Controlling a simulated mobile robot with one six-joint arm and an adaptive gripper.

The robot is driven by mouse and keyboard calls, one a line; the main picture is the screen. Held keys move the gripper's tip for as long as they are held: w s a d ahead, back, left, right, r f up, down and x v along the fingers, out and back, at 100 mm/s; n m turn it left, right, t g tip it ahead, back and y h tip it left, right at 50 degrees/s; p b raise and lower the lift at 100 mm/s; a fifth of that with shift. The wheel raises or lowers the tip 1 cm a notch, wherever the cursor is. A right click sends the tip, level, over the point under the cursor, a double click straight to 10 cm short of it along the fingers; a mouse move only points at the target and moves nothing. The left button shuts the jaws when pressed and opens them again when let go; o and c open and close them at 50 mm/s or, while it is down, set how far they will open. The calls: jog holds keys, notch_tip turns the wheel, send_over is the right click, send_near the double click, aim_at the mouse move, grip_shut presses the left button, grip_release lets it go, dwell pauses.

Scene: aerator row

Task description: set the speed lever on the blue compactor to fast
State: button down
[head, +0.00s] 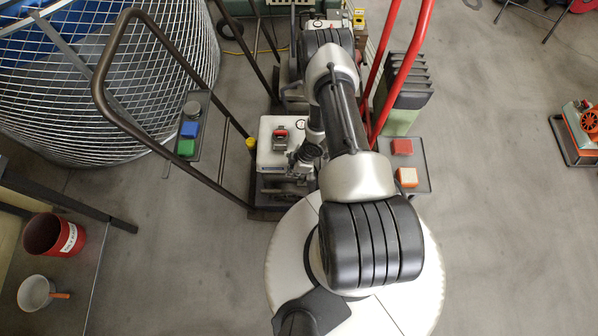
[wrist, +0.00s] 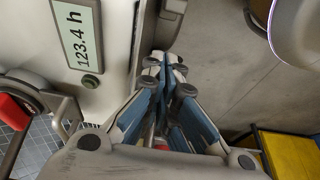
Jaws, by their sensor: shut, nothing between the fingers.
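My gripper (wrist: 172,66) is shut and empty in the wrist view, its blue-grey fingers together beside a pale machine panel (wrist: 105,25). A display (wrist: 78,33) reading 123.4 h and a small round dark knob (wrist: 90,81) are on that panel. In the head view, a white machine body (head: 265,158) with a red-topped part (head: 281,133) stands left of my arm; the gripper cannot be clearly made out there. I see no clearly blue compactor body, and I cannot identify the speed lever in either view. A red part (wrist: 14,112) shows at the wrist view's left edge.
A wire cage (head: 60,110) is upper left.

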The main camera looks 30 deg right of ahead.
jog(key=s+d+r+p, duration=0.3)
jog(key=d+r, duration=0.1)
jog(key=r, duration=0.4)
jog(key=shift+d, duration=0.15)
jog(key=shift+w+r, duration=0.15)
